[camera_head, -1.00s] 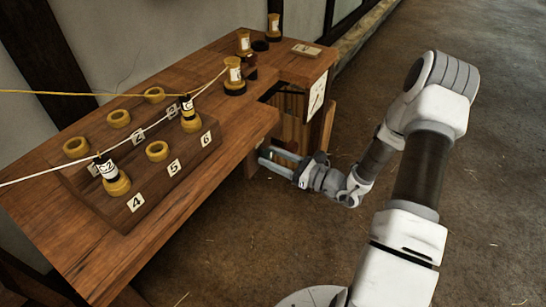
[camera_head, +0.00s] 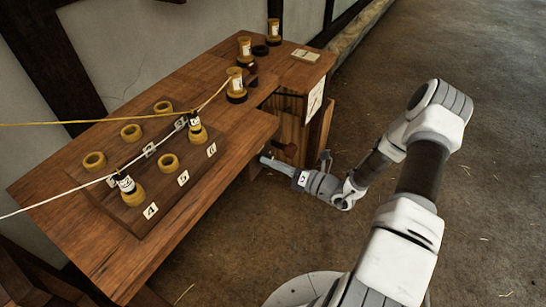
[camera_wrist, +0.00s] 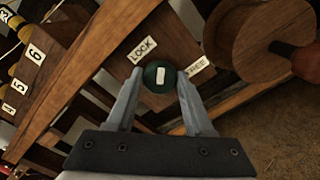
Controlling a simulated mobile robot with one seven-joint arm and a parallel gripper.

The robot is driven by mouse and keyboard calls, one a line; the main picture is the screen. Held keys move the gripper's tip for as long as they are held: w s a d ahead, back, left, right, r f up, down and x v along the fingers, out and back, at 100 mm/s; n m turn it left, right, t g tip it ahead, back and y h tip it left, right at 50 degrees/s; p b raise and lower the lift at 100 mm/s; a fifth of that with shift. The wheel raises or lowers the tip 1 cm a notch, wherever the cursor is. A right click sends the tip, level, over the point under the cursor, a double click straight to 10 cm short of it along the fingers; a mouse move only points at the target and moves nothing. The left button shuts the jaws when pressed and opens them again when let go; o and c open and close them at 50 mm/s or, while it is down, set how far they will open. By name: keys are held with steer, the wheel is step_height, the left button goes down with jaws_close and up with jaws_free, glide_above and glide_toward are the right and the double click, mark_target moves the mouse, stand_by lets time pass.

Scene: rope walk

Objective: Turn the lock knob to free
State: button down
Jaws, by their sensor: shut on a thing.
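The lock knob (camera_wrist: 160,77) is a dark green round knob with a white bar mark, in the middle of the wrist view. A LOCK label (camera_wrist: 142,50) is at its upper left and a FREE label (camera_wrist: 197,67) at its right. The white bar stands nearly upright in the picture, between the labels. My gripper (camera_wrist: 160,88) is shut on the knob, one finger on each side. In the head view my gripper (camera_head: 265,160) reaches under the bench's front edge, and the knob is hidden there.
The wooden bench (camera_head: 225,130) carries a numbered board (camera_head: 125,210) with yellow rings and bobbins; cords run across it. A round wooden wheel (camera_wrist: 255,40) with a reddish handle (camera_wrist: 300,60) is close right of my gripper in the wrist view. The floor (camera_head: 430,60) at right is clear.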

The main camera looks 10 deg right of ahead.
steer(key=m+p, duration=0.4)
steer(key=m, duration=0.8)
steer(key=shift+m+p, duration=0.35)
steer(key=shift+m, duration=0.05)
stand_by(0.3)
steer(key=shift+c, duration=1.6)
jaws_free()
steer(key=v, duration=1.7)
steer(key=shift+s+d, duration=0.2)
steer(key=shift+r, duration=0.1)
